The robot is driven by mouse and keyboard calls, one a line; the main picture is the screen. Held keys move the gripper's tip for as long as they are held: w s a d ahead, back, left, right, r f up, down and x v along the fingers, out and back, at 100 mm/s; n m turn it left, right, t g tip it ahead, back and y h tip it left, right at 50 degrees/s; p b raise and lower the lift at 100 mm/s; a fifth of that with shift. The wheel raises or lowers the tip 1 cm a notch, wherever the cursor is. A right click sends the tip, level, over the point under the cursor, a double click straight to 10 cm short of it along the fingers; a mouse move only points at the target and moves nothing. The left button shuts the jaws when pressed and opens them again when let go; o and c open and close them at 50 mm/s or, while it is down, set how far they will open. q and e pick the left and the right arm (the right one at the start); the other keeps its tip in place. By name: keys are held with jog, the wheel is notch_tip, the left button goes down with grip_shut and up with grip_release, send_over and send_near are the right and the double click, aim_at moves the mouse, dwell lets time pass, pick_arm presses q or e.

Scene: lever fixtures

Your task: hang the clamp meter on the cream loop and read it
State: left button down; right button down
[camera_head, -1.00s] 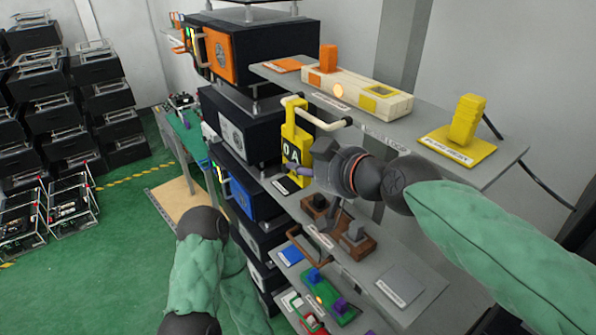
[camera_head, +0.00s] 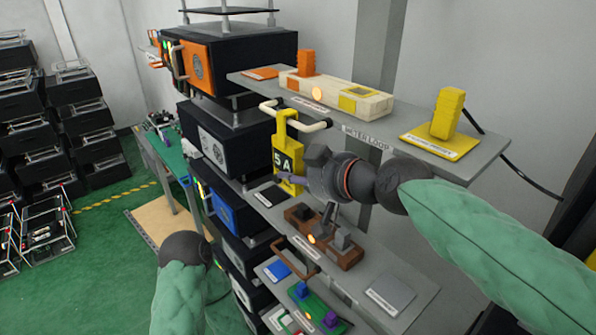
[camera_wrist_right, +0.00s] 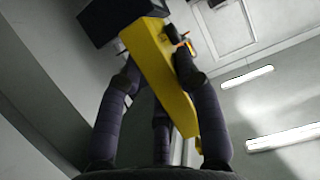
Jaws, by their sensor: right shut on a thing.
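The yellow clamp meter (camera_head: 287,150) hangs upright at the front edge of the upper shelf, with its forked top at the cream loop (camera_head: 318,126). The top appears to be around the loop's bar; whether its jaws are closed I cannot tell. Its dark display shows "5 A". My right gripper (camera_head: 297,178) is shut on the lower body of the meter. In the right wrist view, its dark fingers lie on either side of the yellow meter (camera_wrist_right: 160,75). My left arm shows at the lower left of the head view, but its gripper is out of view.
The upper shelf (camera_head: 400,125) is labelled for the meter loop. It carries a cream block with orange and yellow parts (camera_head: 340,93) and a yellow device on a base (camera_head: 447,115). Lower shelves hold a brown switch block (camera_head: 325,237) and a green fixture (camera_head: 315,308). Black rack units stand left.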

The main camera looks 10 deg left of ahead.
jog(key=c, duration=0.8)
grip_release()
